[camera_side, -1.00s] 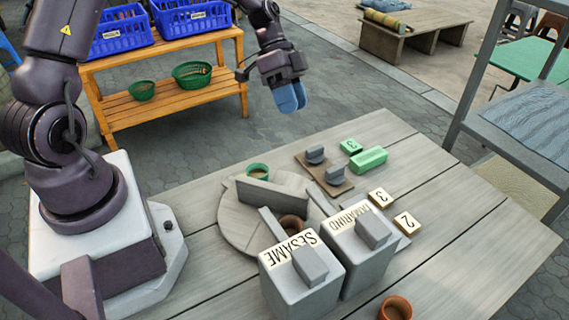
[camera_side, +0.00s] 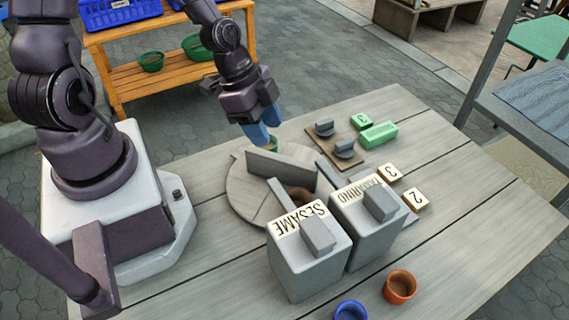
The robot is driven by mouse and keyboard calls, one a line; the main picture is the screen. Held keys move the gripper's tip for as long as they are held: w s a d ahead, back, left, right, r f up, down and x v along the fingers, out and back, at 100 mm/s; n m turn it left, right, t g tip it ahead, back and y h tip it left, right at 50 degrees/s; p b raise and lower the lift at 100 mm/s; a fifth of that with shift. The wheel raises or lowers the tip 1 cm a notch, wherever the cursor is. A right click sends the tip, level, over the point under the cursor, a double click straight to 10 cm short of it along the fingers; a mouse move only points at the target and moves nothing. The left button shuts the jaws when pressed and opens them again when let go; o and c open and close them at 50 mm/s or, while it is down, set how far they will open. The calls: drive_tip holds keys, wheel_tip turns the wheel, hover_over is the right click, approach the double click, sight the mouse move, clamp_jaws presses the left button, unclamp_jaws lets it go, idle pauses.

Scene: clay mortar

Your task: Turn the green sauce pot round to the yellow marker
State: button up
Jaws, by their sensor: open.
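The green sauce pot (camera_side: 273,147) is at the back of a round grey wooden turntable (camera_side: 243,192), behind an upright divider board (camera_side: 278,171). Only a small part of its rim and side shows. My gripper (camera_side: 263,134) is low over the pot, with its blue fingers pointing down. The fingers hide much of the pot, and I cannot tell whether they touch it. The jaws are open. A brown pot (camera_side: 301,194) sits in a front section of the turntable, partly hidden. I cannot make out a yellow marker.
Two grey boxes labelled SESAME (camera_side: 309,262) and TAMARIND (camera_side: 367,238) stand in front of the turntable. An orange-brown pot (camera_side: 400,287) and a blue pot (camera_side: 350,311) are at the near edge.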

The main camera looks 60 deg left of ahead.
sight(280, 157)
drive_tip(key=x, duration=1)
drive_tip(key=shift+a, duration=0.1)
clamp_jaws()
